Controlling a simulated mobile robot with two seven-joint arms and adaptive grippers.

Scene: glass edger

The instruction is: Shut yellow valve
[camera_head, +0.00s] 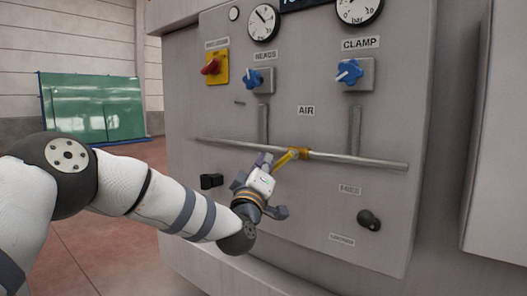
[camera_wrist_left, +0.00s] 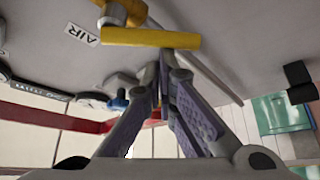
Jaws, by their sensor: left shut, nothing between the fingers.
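The yellow valve (camera_head: 291,156) sits on the horizontal AIR pipe in the head view. Its lever slants down and to the left from the pipe, toward my left gripper (camera_head: 265,161). In the left wrist view the yellow lever (camera_wrist_left: 150,38) lies across the top, just beyond the fingertips of my left gripper (camera_wrist_left: 168,62). The fingers are shut with nothing between them. The tips are close to the lever; I cannot tell whether they touch it. My right gripper is not in view.
The grey panel carries two blue knobs (camera_head: 349,72) (camera_head: 259,80), a red switch on a yellow plate (camera_head: 215,67) and a black knob (camera_head: 369,220). The AIR pipe (camera_head: 365,161) stands out from the panel. Green glass sheets (camera_head: 94,107) stand at the back left.

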